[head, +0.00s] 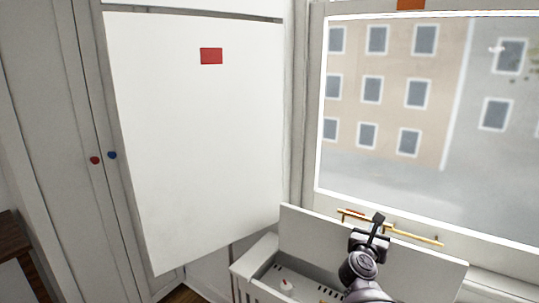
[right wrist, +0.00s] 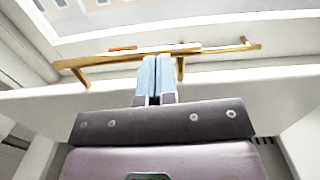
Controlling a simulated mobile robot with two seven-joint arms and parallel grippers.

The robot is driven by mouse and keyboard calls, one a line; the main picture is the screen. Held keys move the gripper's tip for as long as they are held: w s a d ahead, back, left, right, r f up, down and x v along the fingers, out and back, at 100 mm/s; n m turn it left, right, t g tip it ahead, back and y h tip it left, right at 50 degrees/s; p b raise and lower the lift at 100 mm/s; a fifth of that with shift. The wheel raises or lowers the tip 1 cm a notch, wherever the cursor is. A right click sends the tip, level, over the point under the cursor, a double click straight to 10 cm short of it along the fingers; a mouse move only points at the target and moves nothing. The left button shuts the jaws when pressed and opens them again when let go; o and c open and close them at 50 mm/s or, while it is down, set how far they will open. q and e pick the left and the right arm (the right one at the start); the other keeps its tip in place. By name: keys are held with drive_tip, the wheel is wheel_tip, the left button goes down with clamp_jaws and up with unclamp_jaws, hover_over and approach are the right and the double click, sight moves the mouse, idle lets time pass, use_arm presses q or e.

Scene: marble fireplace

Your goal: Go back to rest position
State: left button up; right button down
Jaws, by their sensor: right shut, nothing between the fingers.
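My right gripper (head: 378,219) is in the head view's lower right, in front of a raised white panel (head: 310,228). In the right wrist view, its two pale blue fingers (right wrist: 158,78) are together with nothing between them. They overlap a gold bar handle (right wrist: 100,60) in the picture; whether they touch it I cannot tell. The gold handle also shows in the head view (head: 418,238), along the panel's top edge below the window. My left gripper is not in view.
A white open box (head: 256,256) with slots and a small red-topped item (head: 285,285) is below the panel. A large white door (head: 190,150) with a red rectangle (head: 211,56) hangs at left. A window (head: 400,110) fills the right.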

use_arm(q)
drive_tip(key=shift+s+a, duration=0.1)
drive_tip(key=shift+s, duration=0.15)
use_arm(e)
drive_tip(key=s+f+m+g+y, duration=0.1)
drive_tip(key=s+f+m+y, duration=0.2)
drive_tip(key=s+f+m, duration=0.4)
drive_tip(key=s+a+f+m+g+y, duration=0.1)
drive_tip(key=s+f+m+y, duration=0.2)
drive_tip(key=s, duration=1.9)
drive_tip(key=s+f+m+g+y, duration=0.2)
drive_tip(key=s+f+m+y, duration=0.2)
drive_tip(key=s+f+m, duration=0.9)
drive_tip(key=s+m, duration=0.1)
drive_tip(key=m, duration=0.4)
drive_tip(key=shift+s+a+m, duration=0.2)
drive_tip(key=shift+a+m, duration=0.05)
drive_tip(key=shift+m, duration=0.05)
drive_tip(key=shift+f, duration=0.1)
